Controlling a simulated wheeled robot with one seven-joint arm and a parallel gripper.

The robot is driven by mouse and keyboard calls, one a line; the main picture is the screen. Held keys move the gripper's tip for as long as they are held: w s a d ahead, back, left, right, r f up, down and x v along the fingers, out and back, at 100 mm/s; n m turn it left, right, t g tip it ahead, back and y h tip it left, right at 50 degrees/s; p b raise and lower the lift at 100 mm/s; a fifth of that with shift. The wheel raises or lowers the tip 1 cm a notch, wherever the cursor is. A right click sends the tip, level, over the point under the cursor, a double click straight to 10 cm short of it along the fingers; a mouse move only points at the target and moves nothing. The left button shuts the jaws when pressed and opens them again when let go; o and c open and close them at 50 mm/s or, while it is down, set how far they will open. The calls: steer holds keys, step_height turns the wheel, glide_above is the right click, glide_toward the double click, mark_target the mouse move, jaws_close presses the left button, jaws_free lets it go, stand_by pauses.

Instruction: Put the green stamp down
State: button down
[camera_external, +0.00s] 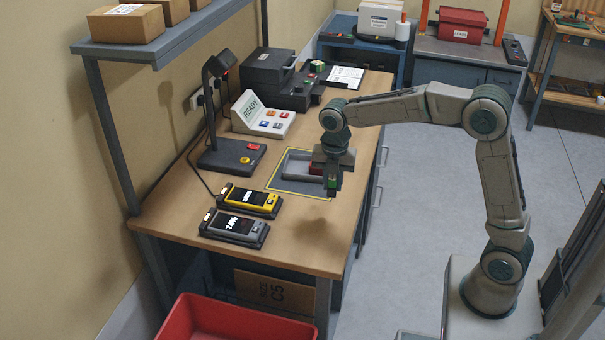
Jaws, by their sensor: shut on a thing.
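My gripper (333,187) hangs from the arm above the right part of the wooden workbench (185,220). It is shut on the green stamp (332,182), of which only a small green patch shows between the fingers. The stamp appears held above the bench top, with a shadow below it. A grey tray (291,163) stands on a yellow-outlined mat (283,182) just left of and behind the gripper. A red item (315,169) shows beside the gripper at the tray, partly hidden by my wrist.
A yellow handheld device (247,200) and a grey one (235,228) sit in docks at the front left. A black lamp (222,115), a READY panel (262,115) and a black machine (275,72) stand behind. The bench front right is clear.

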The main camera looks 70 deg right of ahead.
steer(key=s+d+m+p, duration=0.1)
steer(key=s+d, duration=0.5)
steer(key=d, duration=0.6)
steer(key=w+a+f, duration=0.2)
steer(key=w+a+f+p, duration=0.1)
steer(key=w+a+f, duration=0.1)
steer(key=w+a, duration=0.1)
steer(key=w+a+f+p, duration=0.1)
steer(key=w+a+f, duration=0.1)
steer(key=w, duration=0.1)
steer(key=shift+a+f, duration=0.15)
steer(key=shift+a, duration=0.15)
steer(key=shift+w+a+f, duration=0.1)
steer(key=shift+f, duration=0.1)
steer(key=shift+f+p, duration=0.3)
steer(key=shift+f, duration=1.55)
steer(key=shift+f, duration=0.2)
steer(key=c, duration=1.2)
jaws_free()
